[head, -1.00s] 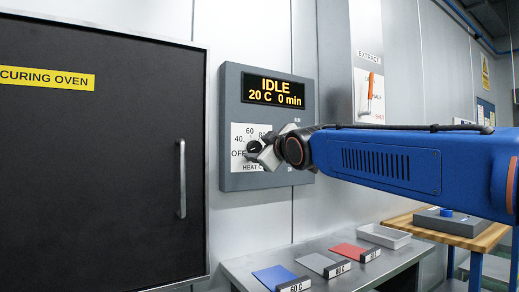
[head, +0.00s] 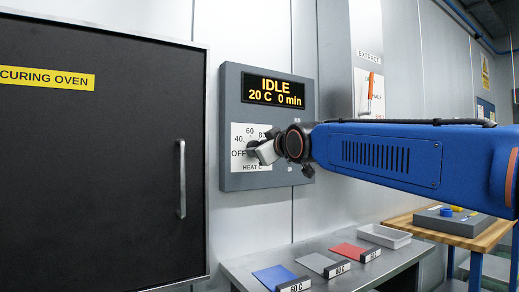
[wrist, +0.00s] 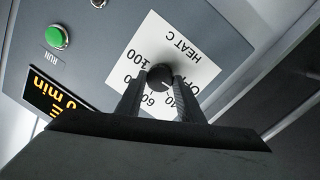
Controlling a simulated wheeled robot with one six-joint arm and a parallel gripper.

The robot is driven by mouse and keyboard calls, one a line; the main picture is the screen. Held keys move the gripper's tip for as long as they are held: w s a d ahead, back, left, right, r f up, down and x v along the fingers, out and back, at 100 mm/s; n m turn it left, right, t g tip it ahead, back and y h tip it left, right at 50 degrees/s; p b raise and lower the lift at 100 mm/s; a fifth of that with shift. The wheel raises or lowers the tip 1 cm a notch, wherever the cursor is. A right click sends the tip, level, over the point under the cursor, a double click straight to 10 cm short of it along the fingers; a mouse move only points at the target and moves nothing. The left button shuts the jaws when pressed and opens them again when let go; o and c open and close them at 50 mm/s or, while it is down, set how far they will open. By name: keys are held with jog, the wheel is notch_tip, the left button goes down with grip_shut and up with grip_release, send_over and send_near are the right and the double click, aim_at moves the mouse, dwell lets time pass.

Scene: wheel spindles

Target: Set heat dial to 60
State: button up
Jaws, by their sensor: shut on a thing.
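The heat dial is a black round knob (wrist: 160,76) on a white scale plate (head: 241,163) marked OFF, 40, 60, 80 and 100. The plate is on the grey oven control panel (head: 230,100). My gripper (wrist: 159,92) is shut on the dial, with one finger on each side of it in the wrist view. In the head view my gripper (head: 258,152) covers most of the dial. I cannot clearly read which mark the dial points to. The display (head: 273,92) reads IDLE, 20 C, 0 min.
A green RUN button (wrist: 55,38) is on the same panel. The black curing oven door (head: 90,170) with its upright handle (head: 182,178) is to the left. Below, a grey table (head: 245,267) holds blue, grey and red labelled plates and a tray (head: 384,236).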

jog(key=shift+w+d+r+m+g+y, duration=0.1)
jog(key=shift+m+g+y, duration=0.2)
jog(key=shift+m, duration=2.25)
jog(key=shift+s+m+g+y, duration=0.15)
jog(key=shift+m+g, duration=0.2)
jog(key=shift+m, duration=2.15)
jog(key=shift+w+d+r+m+g+y, duration=0.15)
jog(key=shift+m+g+y, duration=0.15)
jog(key=shift+m, duration=2.25)
jog(key=shift+a+f, duration=0.1)
jog(key=o, duration=1.1)
jog(key=shift+c, duration=0.2)
